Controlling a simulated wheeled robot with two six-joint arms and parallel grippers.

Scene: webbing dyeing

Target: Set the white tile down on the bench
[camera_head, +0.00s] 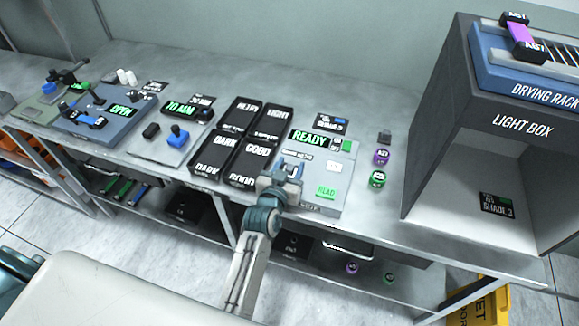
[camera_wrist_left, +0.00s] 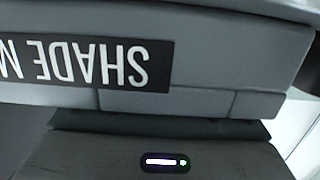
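My left gripper (camera_head: 289,168) is over the front left part of the grey shade meter (camera_head: 338,170), with its arm coming up from below. A small white square (camera_head: 305,167) shows at the gripper's fingertips; it may be the white tile, but I cannot tell whether the fingers hold it or it lies on the meter. The left wrist view shows the meter's front label (camera_wrist_left: 85,63) upside down and very close, with no tile or fingertips clearly visible. My right gripper is not in view.
Black labelled trays (camera_head: 243,138) stand left of the meter. The light box (camera_head: 437,120) rises further right. Bare bench (camera_head: 362,215) shows between meter and light box.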

